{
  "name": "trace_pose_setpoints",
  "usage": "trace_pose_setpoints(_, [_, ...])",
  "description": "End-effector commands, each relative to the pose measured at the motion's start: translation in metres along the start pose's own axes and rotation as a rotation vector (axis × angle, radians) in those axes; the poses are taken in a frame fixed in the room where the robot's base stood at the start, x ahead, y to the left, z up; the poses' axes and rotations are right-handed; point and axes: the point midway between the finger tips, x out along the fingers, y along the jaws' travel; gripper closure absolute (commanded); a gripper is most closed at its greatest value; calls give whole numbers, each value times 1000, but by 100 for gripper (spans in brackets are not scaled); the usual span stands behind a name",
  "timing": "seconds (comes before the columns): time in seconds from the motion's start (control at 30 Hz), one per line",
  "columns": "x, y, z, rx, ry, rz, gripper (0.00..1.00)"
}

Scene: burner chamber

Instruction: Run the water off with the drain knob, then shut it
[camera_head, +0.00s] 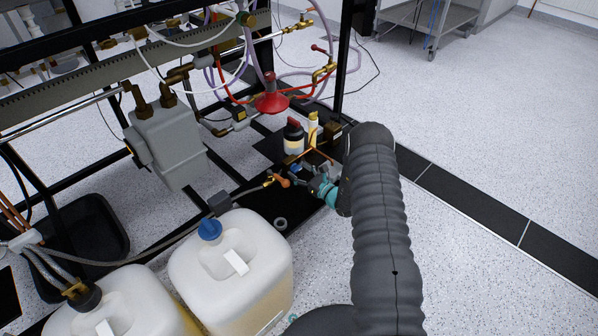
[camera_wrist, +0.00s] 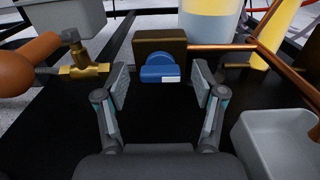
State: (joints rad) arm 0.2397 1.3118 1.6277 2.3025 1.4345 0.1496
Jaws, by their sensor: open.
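A blue knob (camera_wrist: 160,71) sits on the front of a brown metal block (camera_wrist: 165,45) in the wrist view, likely the drain knob. It has a rounded back part and a flat bar with a small pale label at the front. My gripper (camera_wrist: 160,84) is open, with one finger on each side of the knob and visible gaps between. It appears centred on the knob and does not touch it. In the head view my gripper (camera_head: 318,182) reaches low over the black base beside the rig, and the knob is hard to make out there. No water shows.
An orange-handled brass valve (camera_wrist: 78,68) is left of my gripper. A grey open tray (camera_wrist: 280,140) is close on the right. A copper pipe (camera_wrist: 220,47) runs behind. Two white canisters (camera_head: 235,262) stand in the head view's foreground, and open floor (camera_head: 480,130) lies right.

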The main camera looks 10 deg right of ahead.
Motion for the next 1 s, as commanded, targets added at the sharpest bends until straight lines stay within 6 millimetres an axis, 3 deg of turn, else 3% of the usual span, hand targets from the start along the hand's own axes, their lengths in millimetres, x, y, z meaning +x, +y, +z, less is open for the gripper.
trace_pose_setpoints(0.33, [4,0,0,1,0,0,31])
trace_pose_setpoints(0.6, [4,0,0,0,0,0,91])
trace_pose_setpoints(1.0, [4,0,-1,69,-1,1,91])
